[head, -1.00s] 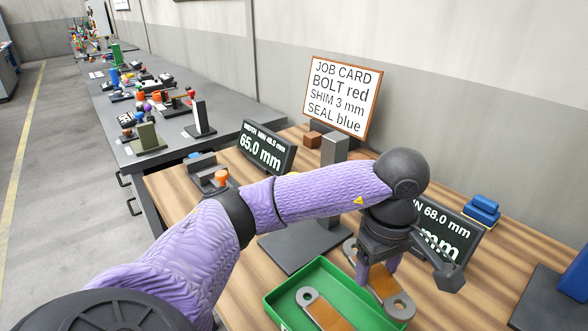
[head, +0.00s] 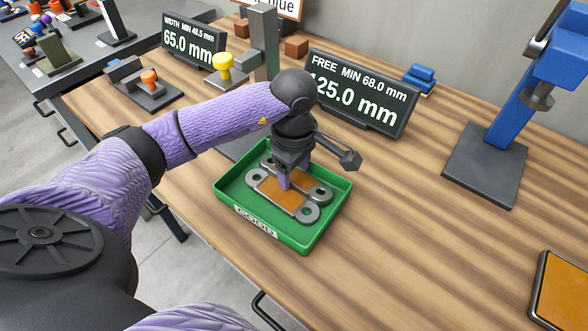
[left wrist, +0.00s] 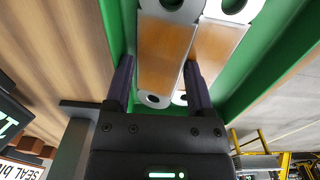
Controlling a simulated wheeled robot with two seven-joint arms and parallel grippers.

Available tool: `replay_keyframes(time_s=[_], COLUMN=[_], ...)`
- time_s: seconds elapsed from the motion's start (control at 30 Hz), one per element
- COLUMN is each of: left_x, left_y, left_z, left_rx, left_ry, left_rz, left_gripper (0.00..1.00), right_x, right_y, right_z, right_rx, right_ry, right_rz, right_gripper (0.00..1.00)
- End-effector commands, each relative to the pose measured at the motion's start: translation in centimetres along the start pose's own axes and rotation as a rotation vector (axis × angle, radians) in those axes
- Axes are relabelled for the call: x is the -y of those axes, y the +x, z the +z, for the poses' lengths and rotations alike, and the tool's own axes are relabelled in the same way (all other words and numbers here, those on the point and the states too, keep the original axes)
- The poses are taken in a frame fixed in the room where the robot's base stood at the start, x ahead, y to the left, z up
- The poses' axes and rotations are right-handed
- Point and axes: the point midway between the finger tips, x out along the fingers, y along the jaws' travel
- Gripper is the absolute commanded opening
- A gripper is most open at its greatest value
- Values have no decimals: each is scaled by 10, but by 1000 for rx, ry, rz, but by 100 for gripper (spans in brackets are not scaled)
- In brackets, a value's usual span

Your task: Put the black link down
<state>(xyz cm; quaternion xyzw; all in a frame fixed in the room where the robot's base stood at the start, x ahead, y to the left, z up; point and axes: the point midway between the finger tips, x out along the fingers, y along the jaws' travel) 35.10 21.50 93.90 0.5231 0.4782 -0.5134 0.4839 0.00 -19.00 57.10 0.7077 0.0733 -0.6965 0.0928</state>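A green tray (head: 232,190) labelled GOOD stands on the wooden bench. Two links with grey ringed ends and orange-brown middles lie side by side in it, a near link (head: 278,196) and a far link (head: 322,192). Neither link looks plainly black. My left gripper (head: 284,180) points down into the tray over the links and hides part of them. In the left wrist view the fingers (left wrist: 160,88) stand on either side of one link (left wrist: 165,55), with a gap at the left finger. The other link (left wrist: 214,45) lies to its right. My right gripper is out of view.
Behind the tray are displays reading 65.0 mm (head: 188,42) and 125.0 mm (head: 358,95), and a grey post (head: 264,45). A blue press (head: 515,110) stands at the right, with an orange-topped pad (head: 562,290) in front. The bench right of the tray is clear.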

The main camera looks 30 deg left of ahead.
Motion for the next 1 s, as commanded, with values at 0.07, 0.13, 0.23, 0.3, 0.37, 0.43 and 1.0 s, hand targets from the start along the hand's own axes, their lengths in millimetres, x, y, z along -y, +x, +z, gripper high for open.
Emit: replay_keyframes(time_s=[0.07,0.13,0.23,0.3,0.37,0.43,1.0], left_x=[5,5,4,4,2,2,1], left_y=[9,9,3,-13,-31,-54,-116], left_z=[2,2,2,2,2,2,1], left_rx=[1,2,3,2,2,1,2], left_ry=[4,5,5,6,5,6,3], left_rz=[-23,-24,-23,-20,-16,-13,-14], left_gripper=[100,100,100,100,100,100,100], right_x=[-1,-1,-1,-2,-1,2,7], right_y=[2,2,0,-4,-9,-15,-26], right_z=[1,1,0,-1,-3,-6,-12], right_rx=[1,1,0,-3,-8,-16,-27], right_ry=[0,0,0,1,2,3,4], right_rz=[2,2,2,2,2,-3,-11], right_gripper=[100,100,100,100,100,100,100])
